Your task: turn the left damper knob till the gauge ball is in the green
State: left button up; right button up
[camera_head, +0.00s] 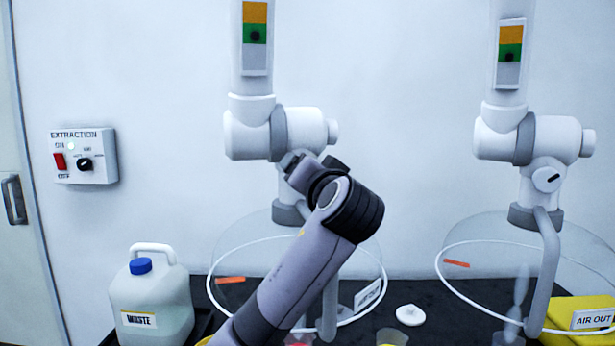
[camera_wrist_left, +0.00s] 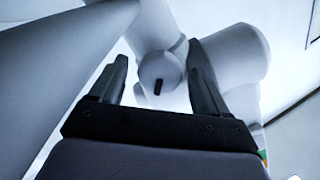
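The left extraction arm's gauge (camera_head: 255,62) has an orange band above a green band and a grey part below. Its dark ball (camera_head: 255,36) sits in the green band. The left damper knob (camera_wrist_left: 150,68) is round and pale with a black mark; in the head view my left arm hides it. My left gripper (camera_head: 313,165) is at the left extraction arm's joint. In the left wrist view the gripper (camera_wrist_left: 158,56) is open, its dark fingers on either side of the knob, with gaps visible on both sides. My right gripper is not in view.
The right extraction arm has its own gauge (camera_head: 509,72), ball in green, and damper knob (camera_head: 549,178). Clear hoods hang below both arms. A waste jug (camera_head: 150,295), a white lid-like piece (camera_head: 410,315) and a yellow "AIR OUT" item (camera_head: 565,310) are on the dark bench.

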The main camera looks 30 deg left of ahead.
pick_arm(q)
jog(key=b+v, duration=0.1)
jog(key=v, duration=0.5)
jog(key=shift+s+d, duration=0.4)
jog(key=shift+d, duration=0.05)
